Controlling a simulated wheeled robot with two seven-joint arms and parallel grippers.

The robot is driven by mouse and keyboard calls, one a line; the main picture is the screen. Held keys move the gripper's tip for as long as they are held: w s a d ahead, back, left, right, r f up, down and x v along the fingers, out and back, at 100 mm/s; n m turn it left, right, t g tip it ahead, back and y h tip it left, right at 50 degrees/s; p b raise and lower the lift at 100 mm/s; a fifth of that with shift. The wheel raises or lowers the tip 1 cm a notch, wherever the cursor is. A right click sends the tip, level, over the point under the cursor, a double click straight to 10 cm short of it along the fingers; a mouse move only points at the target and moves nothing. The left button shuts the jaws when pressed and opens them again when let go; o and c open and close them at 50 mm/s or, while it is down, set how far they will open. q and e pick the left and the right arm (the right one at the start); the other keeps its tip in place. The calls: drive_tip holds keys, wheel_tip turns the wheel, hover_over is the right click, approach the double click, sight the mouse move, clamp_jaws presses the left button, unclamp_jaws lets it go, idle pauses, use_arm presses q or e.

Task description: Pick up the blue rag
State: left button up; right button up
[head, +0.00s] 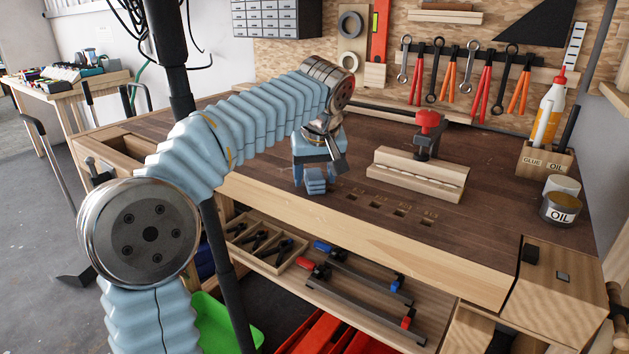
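My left gripper (316,178) hangs fingers-down at the front of the bench top, left of the wooden block with the red knob. Light-blue parts show around its fingertips, and I cannot tell whether any of them is cloth or all belong to the gripper. I cannot tell whether it is open or shut. No blue rag shows clearly. A dark blue item (205,262) is partly visible under the bench, behind my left arm and a dark post; I cannot tell what it is. My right gripper is not in view.
A wooden block with a red knob (427,125) stands mid-bench. Square holes (376,206) lie in the top (470,229) near its front edge. An oil can (559,209) and a wooden holder (545,163) stand at the right. Tools hang behind. Clamps (352,281) lie on the lower shelf.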

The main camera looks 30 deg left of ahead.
use_arm(q)
drive_tip(key=c, duration=0.9)
drive_tip(key=shift+r, duration=0.1)
drive_tip(key=shift+c, duration=0.2)
